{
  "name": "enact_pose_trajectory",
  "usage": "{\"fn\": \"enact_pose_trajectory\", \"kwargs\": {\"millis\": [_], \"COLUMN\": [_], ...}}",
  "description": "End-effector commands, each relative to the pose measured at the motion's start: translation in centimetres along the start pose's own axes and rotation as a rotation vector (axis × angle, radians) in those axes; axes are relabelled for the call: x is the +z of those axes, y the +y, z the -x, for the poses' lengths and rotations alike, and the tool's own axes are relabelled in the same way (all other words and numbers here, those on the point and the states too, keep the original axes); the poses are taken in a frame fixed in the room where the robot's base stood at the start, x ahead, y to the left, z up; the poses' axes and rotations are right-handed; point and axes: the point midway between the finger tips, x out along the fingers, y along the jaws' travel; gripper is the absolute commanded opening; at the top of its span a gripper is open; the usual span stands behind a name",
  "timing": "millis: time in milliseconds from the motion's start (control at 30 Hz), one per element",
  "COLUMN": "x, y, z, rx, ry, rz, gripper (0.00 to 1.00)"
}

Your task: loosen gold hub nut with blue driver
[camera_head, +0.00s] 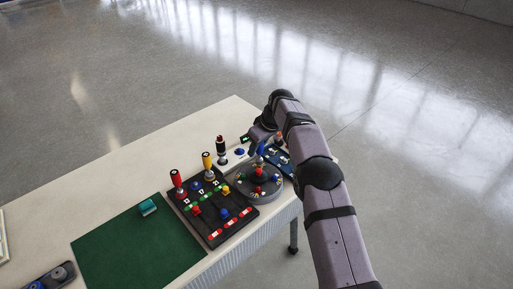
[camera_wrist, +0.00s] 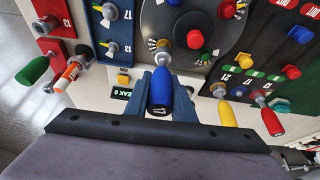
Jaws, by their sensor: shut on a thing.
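My gripper (camera_wrist: 164,78) is shut on the blue driver (camera_wrist: 160,88), whose black end cap faces the wrist camera. The driver's grey shaft points down to the edge of the round grey hub (camera_wrist: 205,22), and its tip meets or hides a fitting there. In the head view, the blue driver (camera_head: 261,152) stands over the far side of the hub (camera_head: 248,190), below my gripper (camera_head: 262,143). I cannot make out the gold hub nut. A red knob (camera_wrist: 195,40) sits near the hub's centre. Blue and red knobs are farther around it.
Green (camera_wrist: 35,70) and orange (camera_wrist: 68,76) drivers stand on the other side. A small green-lit display (camera_wrist: 121,93) is beside my gripper. A green mat (camera_head: 130,250) carries a teal block (camera_head: 147,207).

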Motion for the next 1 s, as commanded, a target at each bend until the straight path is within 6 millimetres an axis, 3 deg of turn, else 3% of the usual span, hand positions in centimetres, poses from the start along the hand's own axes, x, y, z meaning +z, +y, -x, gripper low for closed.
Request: {"fn": "enact_pose_trajectory", "kwargs": {"millis": [733,1000], "x": [-0.5,-1.1], "y": [0.0,0.0], "z": [1.1,2.7], "rx": [0.000,0.001], "ry": [0.001,0.001], "rz": [0.000,0.000], "gripper": [0.00,0.00]}}
